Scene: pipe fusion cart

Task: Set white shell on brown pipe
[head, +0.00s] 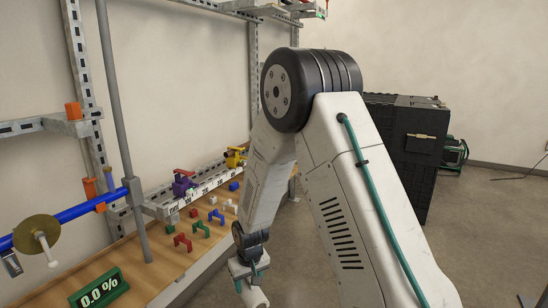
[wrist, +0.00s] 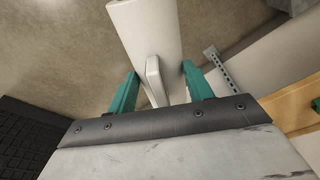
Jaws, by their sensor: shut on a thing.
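My gripper (head: 250,278) hangs low in the head view, off the front edge of the bench. In the wrist view its two teal fingers (wrist: 160,84) are shut on the raised tab of the white shell (wrist: 146,28). The shell is a long, smooth white piece that runs out of the top of the wrist view. Its lower end shows below the fingers in the head view (head: 258,298). No brown pipe can be made out in either view. A blue pipe (head: 74,213) runs along the left, with a brown disc (head: 37,236) near its end.
The wooden bench (head: 160,262) holds small red, green, blue and white clips, with purple and yellow clamps on a rail (head: 205,181) behind. A grey post (head: 120,120) stands at left. A black cabinet (head: 405,150) stands behind my arm.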

